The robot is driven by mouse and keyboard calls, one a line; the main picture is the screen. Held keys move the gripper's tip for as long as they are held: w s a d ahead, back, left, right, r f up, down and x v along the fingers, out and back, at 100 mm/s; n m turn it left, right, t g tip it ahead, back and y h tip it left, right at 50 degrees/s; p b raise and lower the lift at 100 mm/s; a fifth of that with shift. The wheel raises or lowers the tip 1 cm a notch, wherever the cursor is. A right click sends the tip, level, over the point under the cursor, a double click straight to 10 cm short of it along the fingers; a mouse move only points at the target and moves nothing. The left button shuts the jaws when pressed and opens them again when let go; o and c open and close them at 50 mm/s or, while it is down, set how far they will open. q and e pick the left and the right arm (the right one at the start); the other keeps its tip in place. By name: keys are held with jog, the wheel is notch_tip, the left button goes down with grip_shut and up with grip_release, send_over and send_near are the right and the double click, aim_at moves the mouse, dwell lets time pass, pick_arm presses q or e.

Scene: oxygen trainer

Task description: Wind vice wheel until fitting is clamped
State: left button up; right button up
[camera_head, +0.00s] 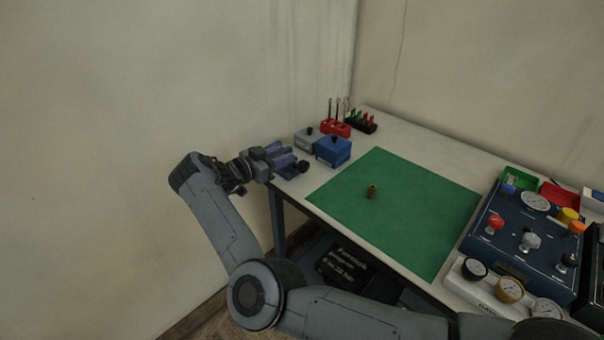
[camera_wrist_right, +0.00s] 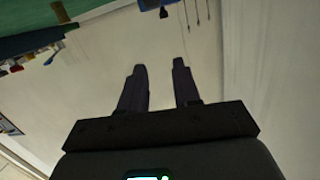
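The blue-grey vice (camera_head: 279,157) appears at the left corner of the table, partly hidden by my right gripper. A dark round knob (camera_head: 303,166) shows at its right end; I cannot tell whether it is the wheel. My left gripper is not in view.
The green mat (camera_head: 410,225) is otherwise clear. A blue box (camera_head: 333,151), a grey box (camera_head: 307,139) and a red tool stand (camera_head: 336,128) stand behind the vice. A blue gauge panel (camera_head: 510,250) and white gauge block (camera_head: 482,288) fill the right. Wall lies behind and left.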

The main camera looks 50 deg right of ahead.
jog(key=n+h+b, duration=0.1)
jog(key=h+b, duration=0.1)
jog(key=b, duration=0.2)
send_near(302, 163)
jog(key=r, duration=0.1)
jog(key=d, duration=0.3)
jog(key=s+d, duration=0.1)
jog(key=d, duration=0.3)
jog(key=d+b, duration=0.1)
jog(key=d, duration=0.2)
jog(key=shift+s+d+f, duration=0.2)
jog(key=shift+d+f, duration=0.15)
jog(key=shift+d, duration=0.05)
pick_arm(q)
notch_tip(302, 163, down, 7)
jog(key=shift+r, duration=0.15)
pick_arm(e)
jog(key=shift+c, duration=0.5)
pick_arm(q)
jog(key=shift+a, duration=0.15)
pick_arm(e)
grip_shut()
